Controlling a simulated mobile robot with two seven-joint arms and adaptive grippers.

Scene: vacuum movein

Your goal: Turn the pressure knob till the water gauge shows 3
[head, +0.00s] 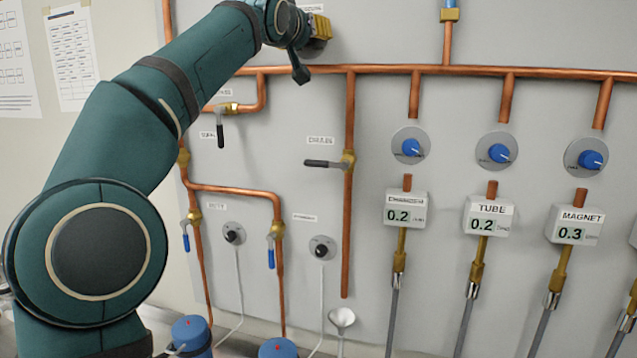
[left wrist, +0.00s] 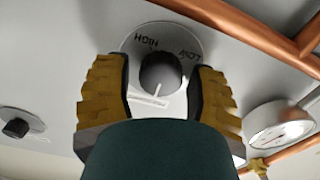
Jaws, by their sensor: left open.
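A dark round knob (left wrist: 160,72) sits on a pale disc marked HIGH and LOW in the left wrist view. I cannot read whether it is the pressure knob. My left gripper (left wrist: 158,88) is open, with one yellow-padded finger on each side of this knob; whether they touch it I cannot tell. In the head view my left gripper (head: 316,30) is at the top of the panel and covers most of the knob. A round white dial gauge (left wrist: 280,127) is at the right of the left wrist view; its reading is not legible. My right gripper is out of view.
Copper pipes (head: 349,180) run across the grey panel. Lever valves (head: 327,162) stick out below my left arm. Three blue knobs (head: 411,148) sit above digital meters (head: 405,212) at the right. Another dark knob (left wrist: 17,128) is left of the gripper.

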